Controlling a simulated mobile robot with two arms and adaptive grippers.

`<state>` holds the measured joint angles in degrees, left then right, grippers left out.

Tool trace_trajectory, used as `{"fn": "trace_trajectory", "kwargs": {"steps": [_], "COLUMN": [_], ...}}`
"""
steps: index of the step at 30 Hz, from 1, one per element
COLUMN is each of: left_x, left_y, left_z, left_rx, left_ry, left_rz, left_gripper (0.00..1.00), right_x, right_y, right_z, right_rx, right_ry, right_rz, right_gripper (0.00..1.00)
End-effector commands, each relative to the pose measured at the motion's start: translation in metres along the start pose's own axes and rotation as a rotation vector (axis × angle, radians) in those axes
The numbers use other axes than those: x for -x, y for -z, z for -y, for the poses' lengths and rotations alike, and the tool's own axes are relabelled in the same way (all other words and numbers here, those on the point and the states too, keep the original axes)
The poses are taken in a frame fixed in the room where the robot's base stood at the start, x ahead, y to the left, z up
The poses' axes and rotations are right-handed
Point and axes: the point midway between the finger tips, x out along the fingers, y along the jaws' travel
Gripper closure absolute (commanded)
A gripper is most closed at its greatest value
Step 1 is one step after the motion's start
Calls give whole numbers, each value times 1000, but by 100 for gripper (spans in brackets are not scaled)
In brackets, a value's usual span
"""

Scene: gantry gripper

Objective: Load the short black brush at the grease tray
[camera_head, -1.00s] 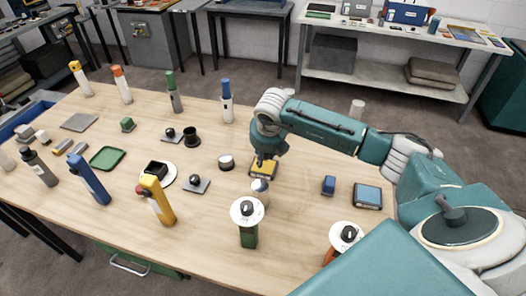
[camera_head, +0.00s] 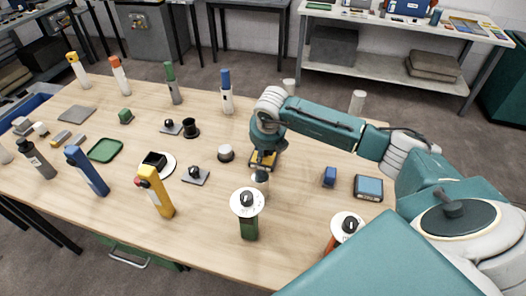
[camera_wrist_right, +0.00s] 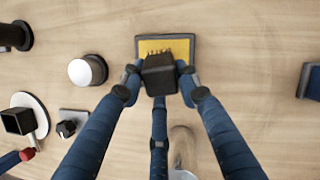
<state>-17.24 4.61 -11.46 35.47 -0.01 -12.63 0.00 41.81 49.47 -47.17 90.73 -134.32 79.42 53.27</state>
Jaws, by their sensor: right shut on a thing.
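The yellow grease tray (camera_wrist_right: 190,46) has a dark frame and lies flat on the table. It also shows in the head view (camera_head: 268,163), mostly covered by my gripper. The short black brush (camera_wrist_right: 159,75) is a black block with small dark bristle tips at its far edge. My right gripper (camera_wrist_right: 159,80) is shut on the brush, its blue fingers on both sides. The brush is over the near part of the tray. I cannot tell whether the bristles touch the yellow surface. In the head view my right gripper (camera_head: 263,150) hides the brush. My left gripper is not in view.
A small blue block (camera_head: 329,176) and a blue-topped box (camera_head: 368,187) are to the right. Several upright coloured tools surround the area.

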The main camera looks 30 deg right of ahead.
Motion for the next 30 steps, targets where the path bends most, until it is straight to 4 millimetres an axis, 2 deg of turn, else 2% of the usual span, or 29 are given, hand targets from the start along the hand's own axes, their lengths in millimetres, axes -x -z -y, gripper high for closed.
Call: {"fn": "trace_trajectory", "kwargs": {"steps": [30], "left_x": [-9], "left_y": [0], "left_z": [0], "left_rx": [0], "left_ry": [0], "left_rz": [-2], "left_gripper": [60], "right_x": [-9], "right_y": [3], "right_z": [0], "right_rx": [0], "right_ry": [0], "right_rz": [0], "right_gripper": [94]}}
